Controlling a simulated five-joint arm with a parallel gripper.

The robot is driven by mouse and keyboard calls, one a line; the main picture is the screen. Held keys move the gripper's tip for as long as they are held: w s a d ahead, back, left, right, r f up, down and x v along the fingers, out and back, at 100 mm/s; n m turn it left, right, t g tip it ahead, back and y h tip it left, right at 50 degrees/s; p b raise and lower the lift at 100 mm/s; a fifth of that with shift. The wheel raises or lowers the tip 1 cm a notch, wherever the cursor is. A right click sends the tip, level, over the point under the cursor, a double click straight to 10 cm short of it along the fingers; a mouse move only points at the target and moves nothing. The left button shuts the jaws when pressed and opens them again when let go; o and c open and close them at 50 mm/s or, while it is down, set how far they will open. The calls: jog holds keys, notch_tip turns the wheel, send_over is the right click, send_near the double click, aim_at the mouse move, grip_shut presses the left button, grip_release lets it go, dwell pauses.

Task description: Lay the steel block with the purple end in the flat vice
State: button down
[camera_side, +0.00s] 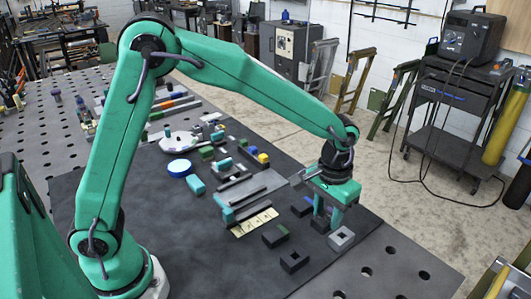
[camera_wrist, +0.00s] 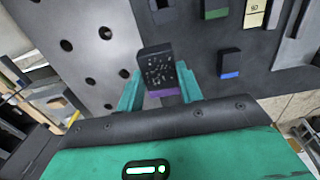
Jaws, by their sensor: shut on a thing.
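The steel block with the purple end (camera_wrist: 157,68) is between the two teal fingers of my gripper (camera_wrist: 159,91) in the wrist view. Its dark, speckled face points away from the palm and its purple end is beside the palm. In the side view my gripper (camera_side: 327,211) points down, low over the front right of the dark mat, and mostly hides the block. What looks like the flat vice (camera_side: 250,189), a grey body with long bars and a teal part, lies left of my gripper. I cannot make out its jaw gap.
A pale block with a square hole (camera_side: 341,238) stands just below my gripper. A dark holed block (camera_side: 294,260), a green-marked block (camera_side: 275,235) and a blue-ended block (camera_wrist: 230,64) are near. A yellowish scale plate (camera_side: 255,222) lies beside the vice. Bare mat lies at the front.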

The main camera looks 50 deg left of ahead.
jog(key=s+a+f, duration=0.1)
jog(key=a, duration=1.4)
jog(key=a+f, duration=0.2)
jog(key=a, duration=1.4)
jog(key=shift+s+a, duration=0.25)
jog(key=shift+s, duration=0.15)
jog(key=shift+f, duration=0.25)
jog(key=shift+f, duration=3)
jog(key=shift+f, duration=0.1)
jog(key=c, duration=0.6)
grip_release()
